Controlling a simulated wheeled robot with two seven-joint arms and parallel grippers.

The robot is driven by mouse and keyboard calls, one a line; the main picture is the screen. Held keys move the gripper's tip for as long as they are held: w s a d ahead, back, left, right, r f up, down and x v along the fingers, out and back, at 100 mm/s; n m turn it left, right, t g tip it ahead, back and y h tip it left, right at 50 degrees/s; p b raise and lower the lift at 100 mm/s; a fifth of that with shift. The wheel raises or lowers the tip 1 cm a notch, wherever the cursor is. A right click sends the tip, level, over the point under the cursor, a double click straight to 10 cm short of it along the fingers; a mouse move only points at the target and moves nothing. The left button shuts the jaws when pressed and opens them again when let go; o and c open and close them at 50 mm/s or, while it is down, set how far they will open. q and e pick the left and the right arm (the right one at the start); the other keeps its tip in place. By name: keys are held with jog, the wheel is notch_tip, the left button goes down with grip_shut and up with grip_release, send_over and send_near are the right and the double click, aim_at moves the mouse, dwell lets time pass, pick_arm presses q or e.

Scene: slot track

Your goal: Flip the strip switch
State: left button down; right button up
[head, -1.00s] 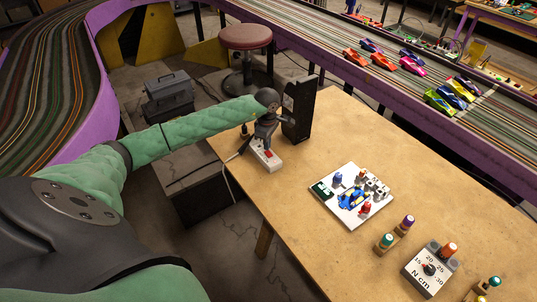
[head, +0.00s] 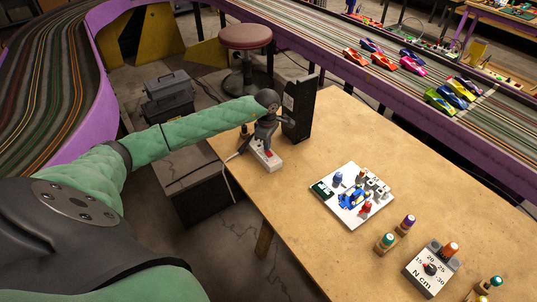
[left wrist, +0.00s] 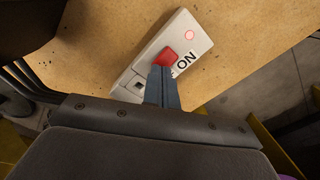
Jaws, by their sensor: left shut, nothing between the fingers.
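The white power strip (head: 272,163) lies at the left edge of the wooden table, partly hidden under my left gripper (head: 264,147). My left gripper (left wrist: 163,70) is shut and empty. Its fingertips overlap the near edge of the switch; I cannot tell if they touch it. My right gripper is out of view.
A black upright box (head: 299,108) stands right behind the gripper. A white board with a blue car (head: 350,197) lies mid-table, with screwdrivers (head: 386,242) and a torque block (head: 430,268) to its right. A cable hangs off the left edge.

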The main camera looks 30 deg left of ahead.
pick_arm(q)
jog(key=shift+f+b, duration=0.5)
jog(key=shift+f, duration=0.15)
dwell(0.3)
jog(key=shift+r, duration=0.2)
jog(key=shift+r+p, duration=0.75)
jog(key=shift+r, duration=2.6)
